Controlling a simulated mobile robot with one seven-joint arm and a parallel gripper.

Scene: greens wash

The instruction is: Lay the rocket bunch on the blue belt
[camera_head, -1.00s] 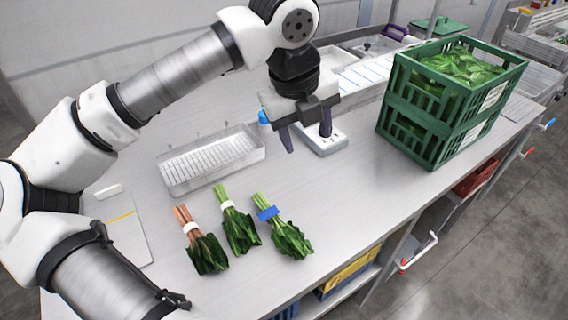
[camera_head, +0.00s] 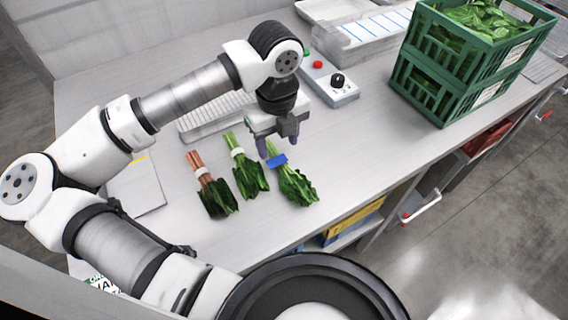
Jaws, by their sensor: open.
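Three leafy bunches lie side by side on the grey counter. The left one (camera_head: 213,190) has reddish stems and a white band, the middle one (camera_head: 247,172) has green stems and a white band, and the right one (camera_head: 295,182) has green stems and a blue band. I cannot tell for sure which is the rocket. My gripper (camera_head: 276,148) points down, open, at the stem end of the blue-banded bunch; whether it touches is unclear. No plainly blue belt shows; a white surface with blue stripes (camera_head: 372,28) lies at the back.
A clear ridged tray (camera_head: 212,122) is partly hidden behind my arm. A control box (camera_head: 332,84) with a black knob and red button stands behind my gripper. Stacked green crates (camera_head: 440,90) of leaves stand at the right. The counter between bunches and crates is clear.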

